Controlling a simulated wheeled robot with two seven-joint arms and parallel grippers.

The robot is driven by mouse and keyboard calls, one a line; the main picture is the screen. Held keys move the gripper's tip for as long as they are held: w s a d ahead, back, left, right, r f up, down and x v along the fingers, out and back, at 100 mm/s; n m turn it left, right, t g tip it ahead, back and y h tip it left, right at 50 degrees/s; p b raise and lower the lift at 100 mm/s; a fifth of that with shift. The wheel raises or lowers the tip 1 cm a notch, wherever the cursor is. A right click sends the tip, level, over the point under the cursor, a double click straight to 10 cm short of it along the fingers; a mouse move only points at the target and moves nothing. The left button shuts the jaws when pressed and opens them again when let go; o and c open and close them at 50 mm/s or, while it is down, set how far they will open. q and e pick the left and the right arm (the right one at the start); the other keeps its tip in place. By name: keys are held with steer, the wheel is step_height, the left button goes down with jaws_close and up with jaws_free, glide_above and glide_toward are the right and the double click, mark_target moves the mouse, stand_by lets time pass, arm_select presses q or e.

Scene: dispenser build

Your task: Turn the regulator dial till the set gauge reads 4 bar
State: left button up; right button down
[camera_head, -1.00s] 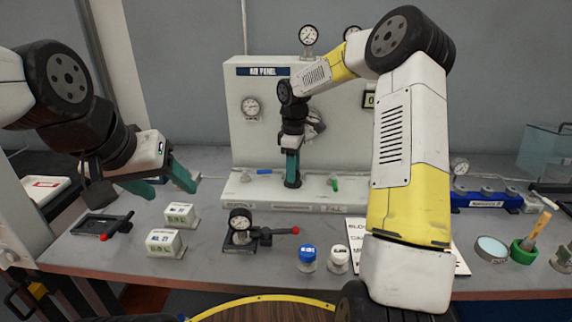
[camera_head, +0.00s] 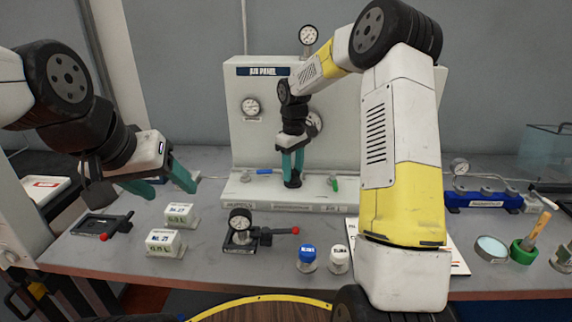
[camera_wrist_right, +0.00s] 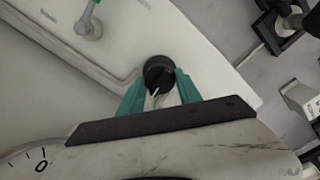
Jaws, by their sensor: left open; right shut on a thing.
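The black regulator dial (camera_head: 292,181) sits low on the white air panel (camera_head: 270,90). My right gripper (camera_head: 291,164) is shut on it from above. In the right wrist view the dial (camera_wrist_right: 158,73), with a white pointer line, lies between the two teal fingertips (camera_wrist_right: 160,92). A gauge (camera_wrist_right: 28,165) shows partly at that view's lower left with a "0"; its needle reading cannot be told. In the head view a gauge (camera_head: 316,123) is partly hidden behind my right gripper. My left gripper (camera_head: 166,184) is open and empty above the table's left side.
Other gauges (camera_head: 251,107) (camera_head: 309,35) are on or above the panel, too small to read. Blue (camera_head: 263,172) and green (camera_head: 334,184) valve handles flank the dial. White blocks (camera_head: 166,242), a clamp with gauge (camera_head: 241,230) and small jars (camera_head: 307,258) stand in front.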

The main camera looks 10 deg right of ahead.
mark_target(293, 170)
steer(key=shift+m, duration=0.6)
steer(key=c, duration=0.8)
jaws_free()
steer(key=shift+r, duration=0.1)
step_height(293, 170, up, 7)
steer(key=shift+r, duration=0.3)
